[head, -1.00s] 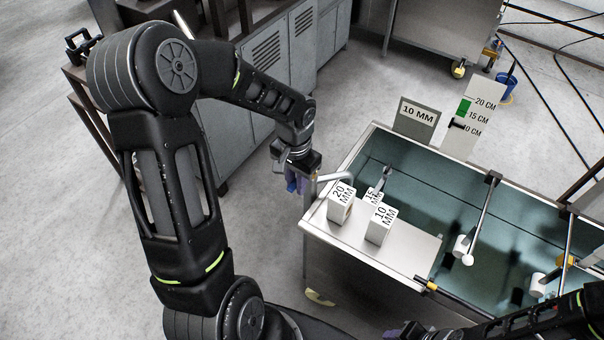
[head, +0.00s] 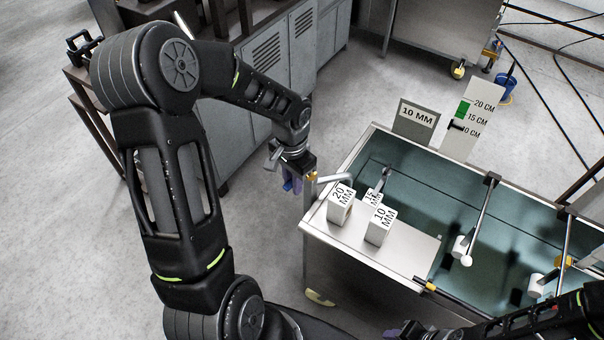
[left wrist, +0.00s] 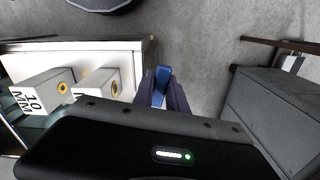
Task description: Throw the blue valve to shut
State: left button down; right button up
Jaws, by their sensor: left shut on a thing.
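The blue valve handle shows as a blue lever (left wrist: 160,86) between the purple fingers of my left gripper (left wrist: 163,92) in the left wrist view. In the head view the left gripper (head: 292,184) is at the left end of the water-bath table, beside a bent pale pipe (head: 334,179). It is shut on the blue handle, and only a small bit of blue shows there. The valve's body is mostly hidden by the gripper. My right gripper (head: 404,331) shows only in part at the bottom edge of the head view, and its jaw state is unclear.
Blocks marked 20 MM (head: 341,204), 15 MM (head: 371,197) and 10 MM (head: 379,226) stand on the table's metal top (head: 360,248). A 10 MM sign (head: 417,117) and a length scale board (head: 462,135) stand behind the bath. Grey cabinets (head: 268,55) are at the back left.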

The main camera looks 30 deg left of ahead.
pick_arm(q)
jog(key=shift+a, duration=0.1)
jog(key=shift+w+a+m+p, duration=0.2)
jog(key=shift+a+m+p, duration=0.3)
jog(key=shift+m, duration=0.6)
jog(key=shift+w+a+m+p, duration=0.35)
jog(key=shift+a+m, duration=0.2)
jog(key=shift+m, duration=0.45)
